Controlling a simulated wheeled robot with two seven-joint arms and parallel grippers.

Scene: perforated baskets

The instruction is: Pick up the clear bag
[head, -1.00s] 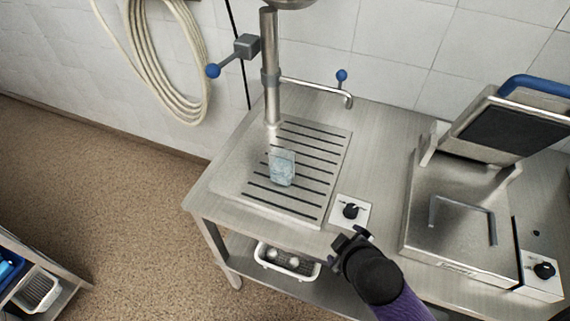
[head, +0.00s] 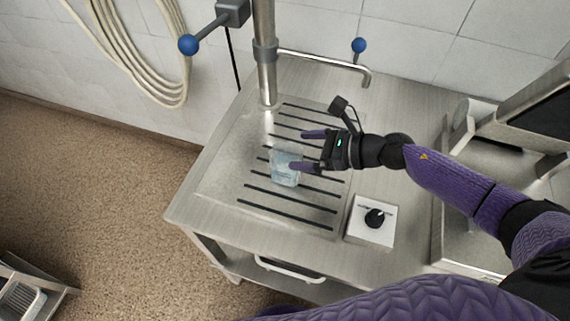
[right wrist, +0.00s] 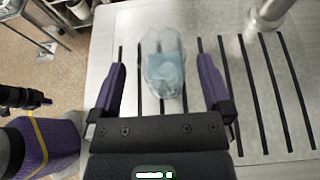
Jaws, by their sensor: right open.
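The clear bag (head: 286,170), with something light blue inside, stands or lies on the slotted drain plate of the steel table. My right gripper (head: 302,151) reaches in from the right, low over the plate, with its purple fingers apart. In the head view one finger overlaps the bag's edge and the other is just beyond it. In the right wrist view the bag (right wrist: 163,66) lies ahead, between the lines of the two open fingers (right wrist: 160,88). I cannot tell whether a finger touches it. My left gripper does not show.
A steel post (head: 264,60) rises at the plate's back edge, with a spout (head: 330,60) beside it. A hinged press (head: 490,150) stands at the right. The plate's left part is clear.

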